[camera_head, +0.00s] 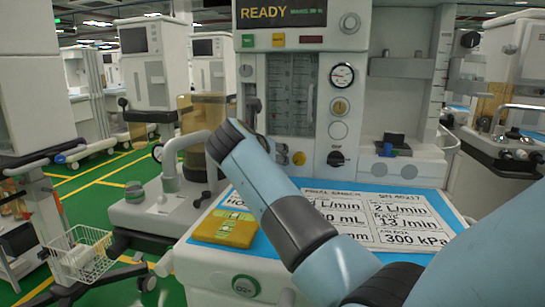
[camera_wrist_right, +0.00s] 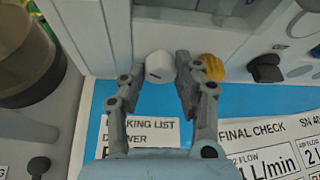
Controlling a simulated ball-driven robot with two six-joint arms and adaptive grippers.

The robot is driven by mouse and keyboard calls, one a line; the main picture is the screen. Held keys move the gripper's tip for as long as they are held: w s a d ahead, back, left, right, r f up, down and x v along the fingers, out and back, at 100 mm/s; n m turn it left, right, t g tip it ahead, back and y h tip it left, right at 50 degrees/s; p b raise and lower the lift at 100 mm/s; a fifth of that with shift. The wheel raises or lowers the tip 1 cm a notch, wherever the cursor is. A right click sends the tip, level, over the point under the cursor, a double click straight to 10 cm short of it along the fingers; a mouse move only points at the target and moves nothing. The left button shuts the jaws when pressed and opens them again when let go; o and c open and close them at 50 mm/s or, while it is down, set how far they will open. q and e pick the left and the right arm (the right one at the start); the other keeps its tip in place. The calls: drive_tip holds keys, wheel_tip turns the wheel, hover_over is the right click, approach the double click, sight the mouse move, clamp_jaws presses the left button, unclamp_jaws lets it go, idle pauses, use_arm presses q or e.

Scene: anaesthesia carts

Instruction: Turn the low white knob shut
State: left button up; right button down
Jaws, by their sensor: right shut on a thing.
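The low white knob (camera_wrist_right: 159,63) sits low on the cart's front panel, left of a ribbed yellow knob (camera_wrist_right: 211,67). My right gripper (camera_wrist_right: 162,76) has one finger on each side of the white knob and is shut on it, as the right wrist view shows. A dark mark shows on the knob's face. In the head view my right arm covers most of the gripper and the white knob; the yellow knob (camera_head: 299,158) shows just right of the arm. My left gripper is in neither view.
A black knob (camera_head: 336,159) is right of the yellow one. Below lie a printed checklist sheet (camera_head: 385,215) on a blue worktop and a yellow box (camera_head: 225,228). An amber canister (camera_head: 205,130) and grey pipework (camera_head: 170,165) stand at the left, close to my arm.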

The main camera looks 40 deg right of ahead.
drive_tip(key=shift+f, duration=0.1)
idle(0.3)
drive_tip(key=c, duration=0.9)
unclamp_jaws()
drive_tip(key=shift+c, duration=0.2)
drive_tip(key=v, duration=0.7)
drive_tip(key=shift+s+a, duration=0.15)
drive_tip(key=shift+s, duration=0.05)
